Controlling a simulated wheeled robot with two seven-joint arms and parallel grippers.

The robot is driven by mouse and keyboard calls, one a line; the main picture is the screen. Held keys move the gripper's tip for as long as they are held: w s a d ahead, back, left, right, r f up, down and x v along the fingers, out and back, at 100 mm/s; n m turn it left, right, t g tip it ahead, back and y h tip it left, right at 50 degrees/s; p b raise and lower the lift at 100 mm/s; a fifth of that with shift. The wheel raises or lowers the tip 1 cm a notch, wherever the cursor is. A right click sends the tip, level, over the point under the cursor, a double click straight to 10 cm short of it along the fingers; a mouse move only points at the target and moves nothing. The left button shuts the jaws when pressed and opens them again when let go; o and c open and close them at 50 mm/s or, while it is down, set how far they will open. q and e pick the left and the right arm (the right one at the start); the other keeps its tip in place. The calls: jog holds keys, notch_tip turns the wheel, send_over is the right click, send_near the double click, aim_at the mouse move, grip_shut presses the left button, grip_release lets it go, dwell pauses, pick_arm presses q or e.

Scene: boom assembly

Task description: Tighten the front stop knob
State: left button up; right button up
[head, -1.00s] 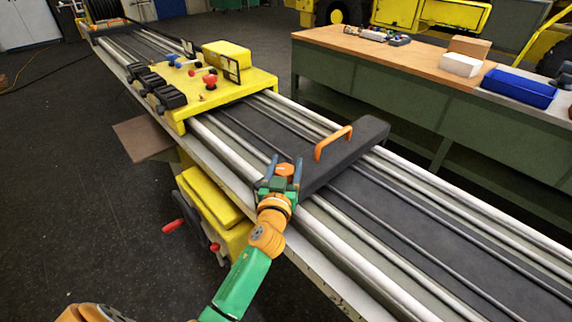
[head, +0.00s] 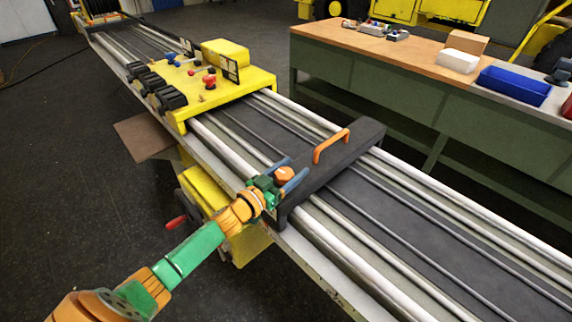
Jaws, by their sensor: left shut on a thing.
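The front stop is a dark crossbar (head: 345,157) lying across the rails, with an orange handle (head: 331,145) on top. Its orange round knob (head: 285,173) is at the near left end of the bar. My left gripper (head: 287,176) is shut on the knob, with one blue-grey finger on each side of it. The gripper hides part of the bar's end. My right gripper is not in view.
The rails (head: 450,235) run from far left to near right. A yellow carriage (head: 222,88) with black blocks and red and blue knobs sits farther up them. A workbench (head: 420,62) with a blue bin (head: 514,86) stands behind. A yellow box (head: 205,192) with red handles is below the rails.

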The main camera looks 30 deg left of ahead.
pick_arm(q)
jog(key=m+h, duration=0.1)
jog(key=m+h+b, duration=0.1)
jog(key=h, duration=0.1)
jog(key=shift+d+f+g, duration=0.15)
jog(key=shift+d+g, duration=0.05)
jog(key=shift+g, duration=0.2)
jog(key=m+g+h+b, duration=0.2)
jog(key=g+h+b, duration=0.1)
jog(key=b, duration=0.3)
jog(key=s+d+m+g+h+b, duration=0.1)
jog(key=m+g+h+b, duration=0.2)
jog(key=b, duration=0.3)
jog(key=m+g+h+b, duration=0.3)
jog(key=b, duration=0.3)
jog(key=shift+s+d+f, duration=0.2)
jog(key=shift+d+f, duration=0.1)
jog(key=shift+s+r+m+g+b, duration=0.1)
jog(key=shift+m+g+b, duration=0.3)
jog(key=shift+b, duration=0.2)
jog(key=shift+d, duration=0.1)
